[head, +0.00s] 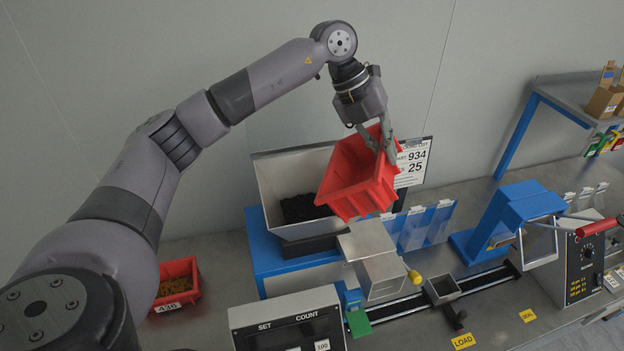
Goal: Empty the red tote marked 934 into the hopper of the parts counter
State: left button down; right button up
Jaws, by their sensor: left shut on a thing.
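A red tote (358,178) hangs in the air, tilted, over the right side of the grey metal hopper (275,183). My left gripper (379,143) is shut on the tote's upper rim. The visible inside of the tote looks bare red; its lowest corner is hidden and no number label shows on it. A heap of dark small parts (300,208) lies at the bottom of the hopper. The parts counter has a blue base (262,245) and a SET / COUNT panel (288,318) in front. My right gripper is not in view.
Another red tote (177,282), marked 436, with brownish parts sits left on the bench. A metal chute (372,258), a rail with a small cup (443,289) and a blue machine (515,215) stand right.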

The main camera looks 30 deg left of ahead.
pick_arm(q)
jog(key=w+d+f+g+y, duration=0.2)
jog(key=w+d+f+y, duration=0.1)
jog(key=d+f+y, duration=0.2)
jog(key=d+y, duration=0.2)
jog(key=d, duration=0.1)
jog(key=shift+w+d+f+g, duration=0.15)
jog(key=shift+f+g, duration=0.15)
dwell(0.6)
